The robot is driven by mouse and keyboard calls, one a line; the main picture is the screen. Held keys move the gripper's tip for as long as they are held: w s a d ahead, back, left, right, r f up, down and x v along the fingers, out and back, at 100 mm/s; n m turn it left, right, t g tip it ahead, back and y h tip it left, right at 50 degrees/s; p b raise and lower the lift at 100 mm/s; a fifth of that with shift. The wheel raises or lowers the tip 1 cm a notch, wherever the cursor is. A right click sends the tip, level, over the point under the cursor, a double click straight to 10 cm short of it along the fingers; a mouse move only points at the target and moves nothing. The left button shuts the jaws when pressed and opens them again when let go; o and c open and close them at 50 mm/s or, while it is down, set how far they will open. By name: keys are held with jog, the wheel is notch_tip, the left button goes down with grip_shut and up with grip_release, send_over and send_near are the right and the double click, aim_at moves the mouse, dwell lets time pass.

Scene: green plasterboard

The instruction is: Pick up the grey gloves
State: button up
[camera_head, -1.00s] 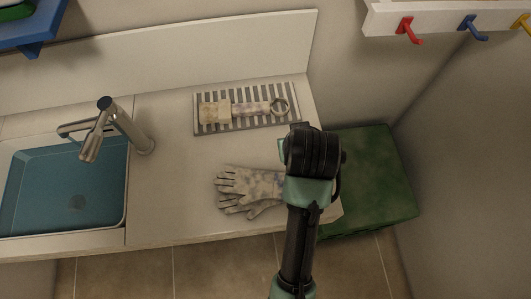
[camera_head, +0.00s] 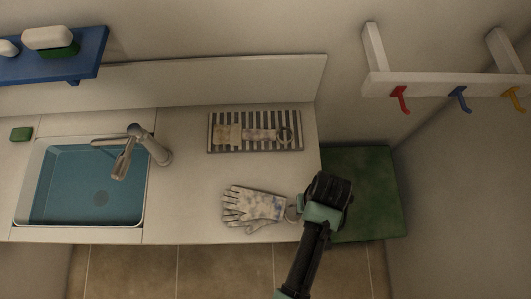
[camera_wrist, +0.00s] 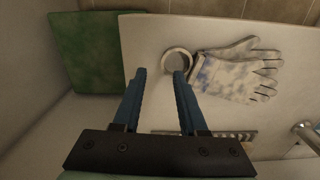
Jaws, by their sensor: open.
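The grey gloves (camera_head: 255,205) lie flat on the counter near its front edge, mottled white and grey, one partly over the other, fingers pointing left. In the wrist view the gloves (camera_wrist: 235,75) lie right of my fingers, with their fingers pointing right. A pale ring (camera_wrist: 177,62) is at their cuff end, seemingly joined to them; it also shows in the head view (camera_head: 292,213). My gripper (camera_wrist: 160,72) is open and empty, its blue fingertips appearing just left of and over the ring. In the head view my wrist hides the fingers.
A slatted rack (camera_head: 255,147) behind the gloves holds a mottled item with a ring. The sink (camera_head: 85,190) and tap (camera_head: 150,148) are at the left. A green block (camera_head: 365,190) stands beside the counter's right end. Colored hooks (camera_head: 458,98) hang on the right wall.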

jog(key=shift+w+a+f+p, duration=0.15)
jog(key=shift+f+p, duration=0.1)
jog(key=shift+f, duration=1.4)
jog(key=shift+a+f+p, duration=0.1)
jog(key=shift+f+p, duration=0.15)
jog(key=shift+f, duration=1.4)
jog(key=shift+c, duration=0.4)
grip_shut()
